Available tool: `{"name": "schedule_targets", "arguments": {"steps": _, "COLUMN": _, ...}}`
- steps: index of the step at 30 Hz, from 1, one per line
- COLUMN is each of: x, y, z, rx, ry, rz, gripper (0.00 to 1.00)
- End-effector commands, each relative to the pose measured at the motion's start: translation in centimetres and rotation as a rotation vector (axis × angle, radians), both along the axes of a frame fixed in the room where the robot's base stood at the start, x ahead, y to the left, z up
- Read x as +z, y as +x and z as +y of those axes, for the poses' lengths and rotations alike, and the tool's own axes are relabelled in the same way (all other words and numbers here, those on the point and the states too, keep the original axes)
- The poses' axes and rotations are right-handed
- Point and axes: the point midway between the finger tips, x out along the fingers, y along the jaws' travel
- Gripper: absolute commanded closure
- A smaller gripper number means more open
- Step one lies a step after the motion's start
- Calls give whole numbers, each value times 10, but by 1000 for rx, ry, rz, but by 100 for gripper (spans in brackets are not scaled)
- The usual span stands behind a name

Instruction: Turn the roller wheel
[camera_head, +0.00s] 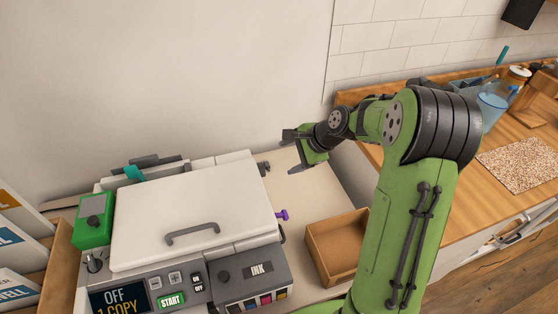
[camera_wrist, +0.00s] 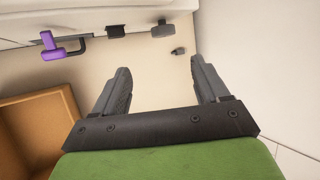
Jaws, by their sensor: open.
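The copier (camera_head: 185,215) is a white-lidded machine on the counter. On its right side is a dark grey round knob (camera_head: 264,168), which looks like the roller wheel. In the wrist view the grey knob (camera_wrist: 162,30) sticks out of the copier's side, past my fingertips. My gripper (camera_head: 292,151) is open and empty, to the right of the copier's back corner and apart from it. In the wrist view its two dark fingers (camera_wrist: 160,66) are spread over the pale counter, pointing toward the copier side. Nothing is between them.
A purple lever (camera_wrist: 50,46) and a black block (camera_wrist: 115,31) also stick out of the copier's side. A small dark piece (camera_wrist: 179,50) lies near my fingertips. An open brown box (camera_head: 336,245) stands beside the copier. A wall rises behind the counter.

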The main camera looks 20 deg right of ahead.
Motion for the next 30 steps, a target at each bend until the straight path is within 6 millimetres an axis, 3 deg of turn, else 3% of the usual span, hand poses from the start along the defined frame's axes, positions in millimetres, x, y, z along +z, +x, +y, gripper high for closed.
{"name": "schedule_targets", "arguments": {"steps": 1, "x": 12, "y": 13, "z": 1, "rx": 1, "ry": 1, "rz": 58, "gripper": 26}}
{"name": "schedule_targets", "arguments": {"steps": 6, "x": 26, "y": 37, "z": 2, "rx": -64, "ry": 6, "rz": 257, "gripper": 26}}
{"name": "schedule_targets", "arguments": {"steps": 11, "x": 27, "y": 43, "z": 3, "rx": -100, "ry": 11, "rz": 326, "gripper": 26}}
{"name": "schedule_targets", "arguments": {"steps": 14, "x": 13, "y": 45, "z": 8, "rx": -99, "ry": 12, "rz": 330, "gripper": 26}}
{"name": "schedule_targets", "arguments": {"steps": 30, "x": -102, "y": 75, "z": 53, "rx": -99, "ry": 10, "rz": 325, "gripper": 26}}
